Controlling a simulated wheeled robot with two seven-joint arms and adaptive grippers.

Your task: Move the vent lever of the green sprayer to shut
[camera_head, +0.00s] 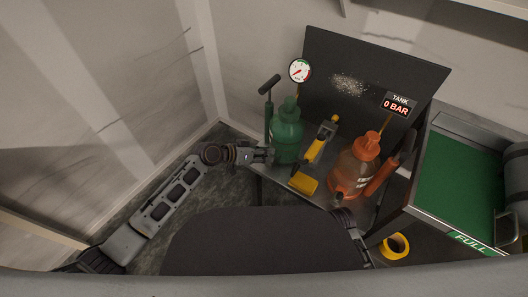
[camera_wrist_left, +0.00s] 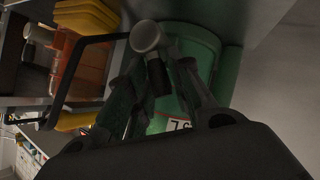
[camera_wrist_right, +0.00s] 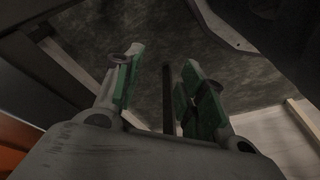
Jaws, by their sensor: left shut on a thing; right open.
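The green sprayer (camera_head: 286,137) stands upright at the left end of the bench, its pump handle beside it. My left gripper (camera_head: 268,155) is at its left side. In the left wrist view, its fingers (camera_wrist_left: 158,82) close around a short black grip (camera_wrist_left: 158,76) under a round grey knob (camera_wrist_left: 145,37), in front of the green body; this seems to be the vent lever. The lever's markings are mostly hidden by the fingers. My right gripper (camera_head: 345,218) is low by the bench's front edge; the right wrist view shows it open and empty (camera_wrist_right: 160,85).
A yellow tool (camera_head: 318,143) and a yellow block (camera_head: 303,183) lie right of the green sprayer. An orange sprayer (camera_head: 355,168) stands further right. A yellow ring (camera_head: 394,246) lies low at right.

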